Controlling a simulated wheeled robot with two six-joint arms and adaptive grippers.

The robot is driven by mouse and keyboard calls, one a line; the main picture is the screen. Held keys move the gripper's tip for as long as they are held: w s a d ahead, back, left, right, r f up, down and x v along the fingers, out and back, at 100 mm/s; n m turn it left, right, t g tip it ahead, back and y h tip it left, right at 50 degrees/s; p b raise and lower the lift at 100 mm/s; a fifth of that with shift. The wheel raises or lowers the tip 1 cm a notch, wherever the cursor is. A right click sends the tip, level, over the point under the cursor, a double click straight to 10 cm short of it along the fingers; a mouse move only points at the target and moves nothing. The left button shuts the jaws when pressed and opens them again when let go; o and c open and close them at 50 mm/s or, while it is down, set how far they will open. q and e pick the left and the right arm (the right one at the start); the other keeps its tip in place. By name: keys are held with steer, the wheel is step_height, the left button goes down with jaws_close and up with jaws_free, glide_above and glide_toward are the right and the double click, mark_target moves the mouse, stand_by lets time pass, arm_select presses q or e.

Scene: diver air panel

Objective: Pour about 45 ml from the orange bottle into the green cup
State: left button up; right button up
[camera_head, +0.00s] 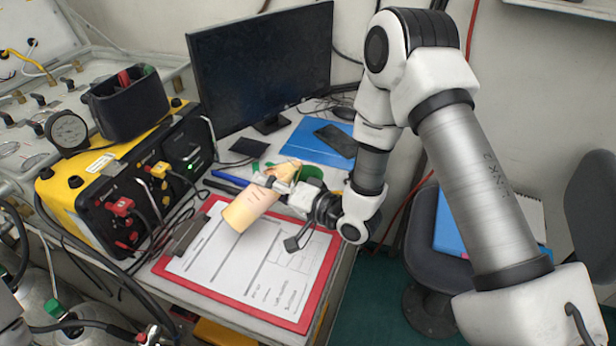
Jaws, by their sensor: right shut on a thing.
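The orange bottle (248,208), pale orange with a label, is tilted above the clipboard, its wide end toward the lower left. My right gripper (284,187) comes in from the right and is shut on it. The bottle's upper right end lies by the gripper fingers, and I cannot tell whether it is open. The green cup (311,173) shows only in part, behind the right gripper. Its inside and any liquid are hidden. My left gripper is not in view.
A red clipboard (319,262) with a form lies at the desk's front. A yellow and black air panel (130,180) stands at left, a monitor (262,62) behind. A phone (337,140) lies on a blue folder (303,146). A chair (425,235) stands at right.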

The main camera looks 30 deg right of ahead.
steer(key=shift+a+f+m+t+b, duration=0.15)
steer(key=shift+m+t+b, duration=0.15)
steer(key=shift+m+b, duration=0.35)
stand_by(1.4)
steer(key=shift+d+r+m, duration=0.2)
steer(key=shift+m, duration=0.05)
stand_by(0.5)
